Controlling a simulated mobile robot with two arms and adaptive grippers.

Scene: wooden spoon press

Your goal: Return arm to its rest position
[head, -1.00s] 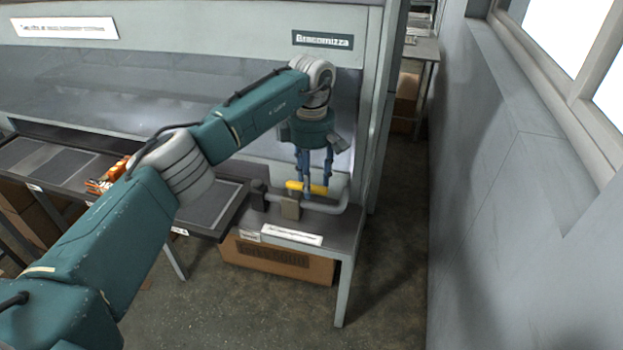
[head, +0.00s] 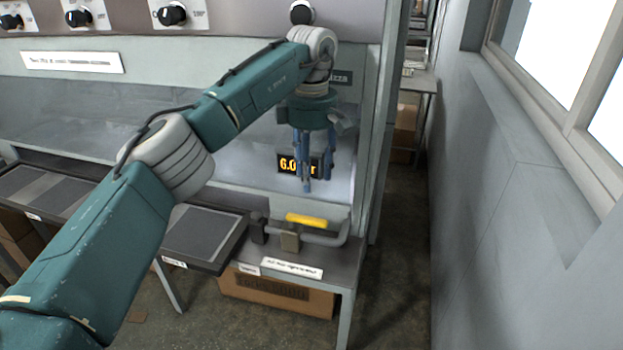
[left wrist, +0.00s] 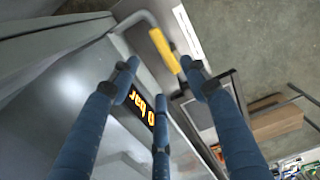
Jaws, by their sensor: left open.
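My left arm (head: 140,195) reaches in from the left across the press to its right end. My left gripper (head: 312,180) hangs down in front of a lit orange display (head: 290,164). Its blue fingers are open with nothing between them. Below the fingertips, apart from them, is a grey bent lever with a yellow grip (head: 306,221). In the left wrist view the spread fingers (left wrist: 160,80) show with the yellow grip (left wrist: 165,50) beyond them and the display (left wrist: 142,107) behind. My right gripper is not in view.
The press front (head: 200,75) has a row of black knobs above. A dark tray table (head: 205,235) stands at the left, a cardboard box (head: 275,290) below the lever's shelf. A grey wall (head: 520,200) runs along the right. Floor between is clear.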

